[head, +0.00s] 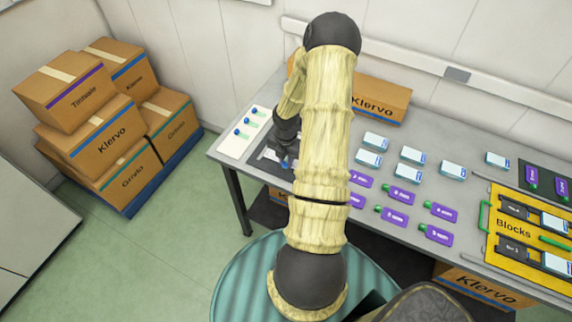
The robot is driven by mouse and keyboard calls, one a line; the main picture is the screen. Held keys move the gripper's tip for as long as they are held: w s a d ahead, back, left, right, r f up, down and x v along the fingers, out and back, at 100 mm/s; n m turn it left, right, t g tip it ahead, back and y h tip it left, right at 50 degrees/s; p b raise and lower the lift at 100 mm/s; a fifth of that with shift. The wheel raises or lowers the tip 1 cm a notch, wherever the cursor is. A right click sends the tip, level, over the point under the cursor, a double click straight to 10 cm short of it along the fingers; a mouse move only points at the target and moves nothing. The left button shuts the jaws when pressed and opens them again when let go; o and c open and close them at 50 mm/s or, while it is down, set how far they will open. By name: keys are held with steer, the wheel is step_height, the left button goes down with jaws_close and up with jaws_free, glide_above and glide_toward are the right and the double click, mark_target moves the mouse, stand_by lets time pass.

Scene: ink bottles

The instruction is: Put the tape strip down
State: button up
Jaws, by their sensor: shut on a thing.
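My gripper (285,162) is low over the left part of the grey table (228,162), pointing down. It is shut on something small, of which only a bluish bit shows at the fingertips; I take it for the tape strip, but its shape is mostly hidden. Below and beside the fingers lies a dark grey mat (262,163) with a pale patch on it. I cannot tell whether the held piece touches the mat. My arm hides the table just right of the gripper.
A white card (236,148) with blue-topped items lies left of the gripper. A yellow Blocks tray (492,245) is at far right. A Klervo carton (380,100) stands behind.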

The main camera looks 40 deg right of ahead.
mark_target(286, 162)
steer(key=shift+f, duration=1.65)
steer(key=shift+f, duration=0.1)
steer(key=o, duration=0.7)
step_height(286, 162, up, 12)
steer(key=shift+r+b, duration=0.15)
steer(key=shift+b, duration=0.2)
steer(key=shift+a, duration=0.1)
